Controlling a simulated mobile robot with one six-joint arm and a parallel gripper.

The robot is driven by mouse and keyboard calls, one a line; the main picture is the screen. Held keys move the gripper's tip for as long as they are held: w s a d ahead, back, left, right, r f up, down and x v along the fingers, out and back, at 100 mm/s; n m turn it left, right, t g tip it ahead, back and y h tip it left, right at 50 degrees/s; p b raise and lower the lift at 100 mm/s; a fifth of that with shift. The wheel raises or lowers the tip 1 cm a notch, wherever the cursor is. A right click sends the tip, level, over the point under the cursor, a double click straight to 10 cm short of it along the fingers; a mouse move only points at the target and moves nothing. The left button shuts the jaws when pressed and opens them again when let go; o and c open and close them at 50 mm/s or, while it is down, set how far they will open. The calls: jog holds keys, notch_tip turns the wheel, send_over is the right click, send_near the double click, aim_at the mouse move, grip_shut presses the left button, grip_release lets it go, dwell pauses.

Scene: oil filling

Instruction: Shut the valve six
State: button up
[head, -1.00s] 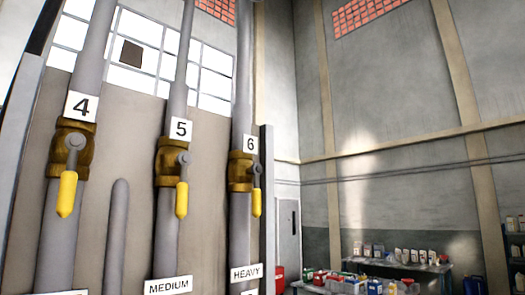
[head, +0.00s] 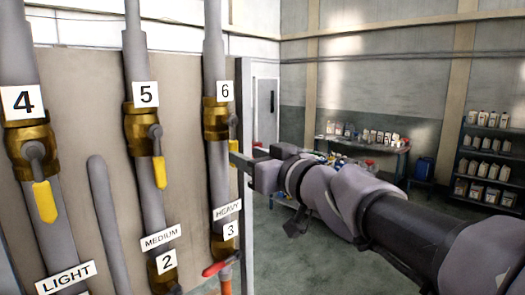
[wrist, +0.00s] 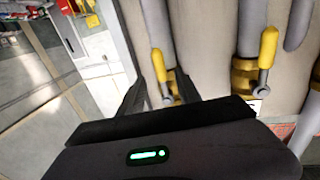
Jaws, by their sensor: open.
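Valve six is a brass valve (head: 215,118) on the rightmost of the three labelled pipes, under the "6" plate. Its yellow handle (head: 233,126) hangs straight down along the pipe, its lower part hidden behind my gripper (head: 243,154). My gripper reaches in from the right, open, its fingers at the height of the handle's lower end. In the wrist view, which is upside down, a yellow handle (wrist: 157,61) shows in the gap between the open fingers of my gripper (wrist: 164,78). I cannot tell whether they touch it.
Valve five (head: 141,122) and valve four (head: 28,138) stand to the left, yellow handles hanging down. A red handle (head: 215,268) sits low on the pipe by plate 3. Shelves with bottles (head: 487,155) and a table stand behind; floor at the right is open.

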aim_at(236, 150)
jog(key=x, duration=0.4)
jog(key=shift+w+a+r, duration=0.1)
jog(key=shift+a, duration=0.05)
jog(key=shift+c, duration=0.4)
grip_shut()
dwell(0.9)
